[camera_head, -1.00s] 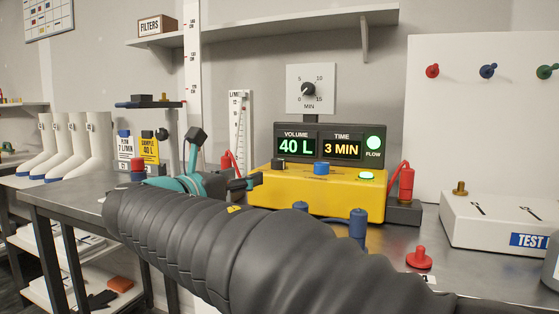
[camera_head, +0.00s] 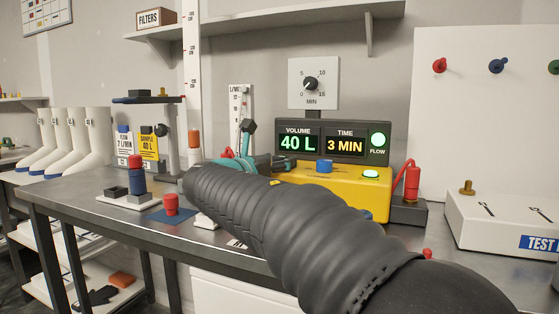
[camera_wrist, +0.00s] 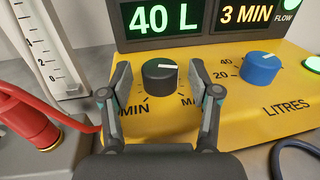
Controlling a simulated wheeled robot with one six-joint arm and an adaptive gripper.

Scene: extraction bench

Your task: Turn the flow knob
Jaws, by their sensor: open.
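The black flow knob (camera_wrist: 160,76) sits on the sloped yellow face of the pump unit (camera_head: 345,198), above the MIN and MAX marks. Its white pointer line is on the upper right of its top. My gripper (camera_wrist: 161,84) is open, with one finger on each side of the black knob. I see a gap between the fingers and the knob in the wrist view. In the head view my gripper (camera_head: 285,163) is at the left end of the yellow unit, and my arm hides the black knob.
A blue LITRES knob (camera_wrist: 261,68) is right of the black knob. The display (camera_head: 325,143) reads 40 L and 3 MIN, with the FLOW light green. A red fitting with a tube (camera_wrist: 38,128) is close on the left, by the scale (camera_wrist: 48,50).

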